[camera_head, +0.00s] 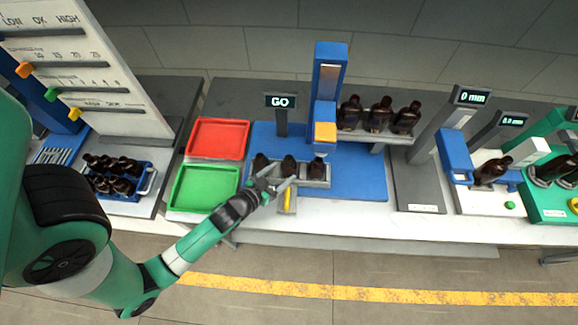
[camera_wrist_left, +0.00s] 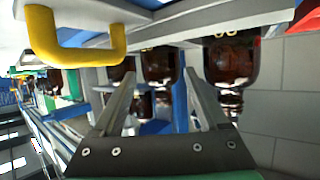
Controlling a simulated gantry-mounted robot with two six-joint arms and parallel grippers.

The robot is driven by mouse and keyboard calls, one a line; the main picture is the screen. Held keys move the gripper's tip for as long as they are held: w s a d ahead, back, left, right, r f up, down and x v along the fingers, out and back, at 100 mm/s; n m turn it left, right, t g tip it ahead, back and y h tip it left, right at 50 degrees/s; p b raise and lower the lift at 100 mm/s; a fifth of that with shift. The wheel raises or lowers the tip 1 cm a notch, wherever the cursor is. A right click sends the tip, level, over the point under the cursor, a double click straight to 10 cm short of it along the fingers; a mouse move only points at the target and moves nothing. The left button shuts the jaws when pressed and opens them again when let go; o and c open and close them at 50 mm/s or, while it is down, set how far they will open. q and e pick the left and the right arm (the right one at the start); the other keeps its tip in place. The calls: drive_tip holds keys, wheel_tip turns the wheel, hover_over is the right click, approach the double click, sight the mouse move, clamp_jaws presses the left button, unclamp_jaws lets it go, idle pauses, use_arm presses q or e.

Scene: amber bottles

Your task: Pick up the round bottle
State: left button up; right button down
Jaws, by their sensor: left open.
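Amber bottles stand in a grey holder (camera_head: 326,184) on the blue station: a left one (camera_head: 260,163), a middle one (camera_head: 289,165) and a right one (camera_head: 317,168). I cannot tell for sure which is the round bottle. My left gripper (camera_head: 279,177) is open and empty at the front of the holder, near the left and middle bottles, and partly covers them. In the left wrist view, which appears upside down, a bottle (camera_wrist_left: 158,62) shows beyond the gap between the open fingers (camera_wrist_left: 158,76). A wider bottle (camera_wrist_left: 230,62) stands right of them. My right gripper is not in view.
A yellow handle (camera_head: 287,200) sticks out in front of the holder, close to my gripper. Red (camera_head: 217,122) and green (camera_head: 204,170) trays lie to the left. More bottles stand on a raised shelf (camera_head: 395,138) and in a blue crate (camera_head: 143,193). A blue column (camera_head: 328,80) rises behind.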

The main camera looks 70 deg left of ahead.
sight(284, 171)
use_arm(q)
drive_tip(key=x, duration=0.5)
drive_tip(key=shift+f, duration=0.15)
drive_tip(key=shift+c, duration=0.3)
drive_tip(key=c, duration=1)
